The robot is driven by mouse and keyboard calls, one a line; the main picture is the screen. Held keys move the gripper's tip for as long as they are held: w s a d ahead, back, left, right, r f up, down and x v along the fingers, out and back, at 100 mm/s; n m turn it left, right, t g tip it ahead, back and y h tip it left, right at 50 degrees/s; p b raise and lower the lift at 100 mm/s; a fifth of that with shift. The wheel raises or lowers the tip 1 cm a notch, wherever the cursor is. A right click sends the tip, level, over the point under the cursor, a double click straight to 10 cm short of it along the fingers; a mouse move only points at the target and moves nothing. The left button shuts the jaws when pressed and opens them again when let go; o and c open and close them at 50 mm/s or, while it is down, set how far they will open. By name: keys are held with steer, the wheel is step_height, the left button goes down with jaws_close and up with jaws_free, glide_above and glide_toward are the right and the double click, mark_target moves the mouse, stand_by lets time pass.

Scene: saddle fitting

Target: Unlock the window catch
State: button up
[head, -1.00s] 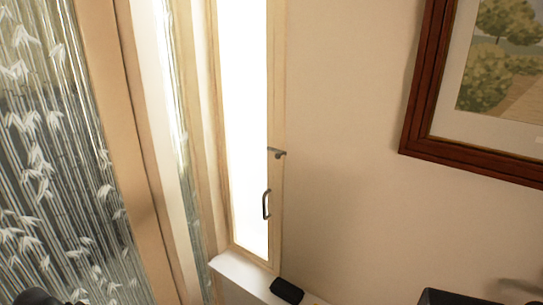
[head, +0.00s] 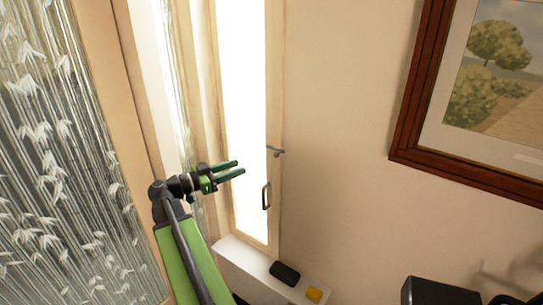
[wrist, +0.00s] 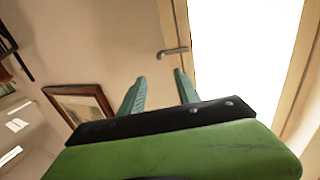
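The window catch (head: 275,151) is a small grey metal lever lying about level on the right side of the window frame. It also shows in the wrist view (wrist: 173,51), just beyond and between the fingertips. A dark curved pull handle (head: 266,196) sits below the catch on the same frame. My gripper (head: 241,167) is open and empty, with its two green fingers pointing right in front of the bright pane, left of and slightly below the catch. In the wrist view, the open fingers (wrist: 159,76) reach up toward the catch, apart from it.
A white ledge (head: 240,262) below the window bears a black object (head: 285,273) and a yellow one (head: 314,294). A framed picture (head: 410,125) hangs at right. A bamboo-patterned glass panel (head: 50,150) stands at left. The wall between window and picture is bare.

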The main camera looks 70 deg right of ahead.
steer(key=x, duration=1.4)
steer(key=shift+s+d, duration=0.15)
steer(key=shift+s, duration=0.05)
steer(key=shift+c, duration=0.3)
jaws_close()
stand_by(0.4)
